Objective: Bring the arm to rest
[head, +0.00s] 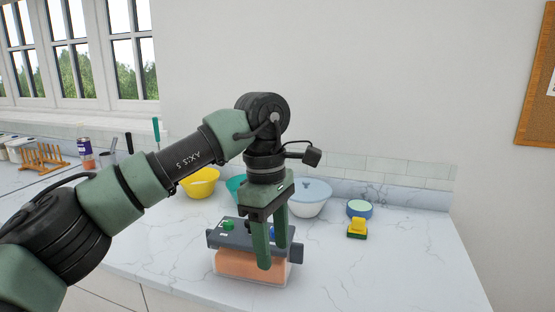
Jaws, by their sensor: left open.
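My left arm comes in from the left and reaches over the counter. Its gripper (273,258) points down with two green fingers apart, so it is open. The fingers are in front of a clear container with orange contents (232,264) and a dark grey lid (236,236). They hide part of the container's right half. I cannot tell whether they touch it. Nothing shows held between the fingers. My right gripper is not in view.
The white marble counter (400,270) has free room at the right. Behind the gripper stand a yellow bowl (200,184) and a white bowl with a blue lid (312,200). A round blue container (359,209) and a yellow-green sponge (357,229) lie to the right. A wooden rack (42,157) stands far left.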

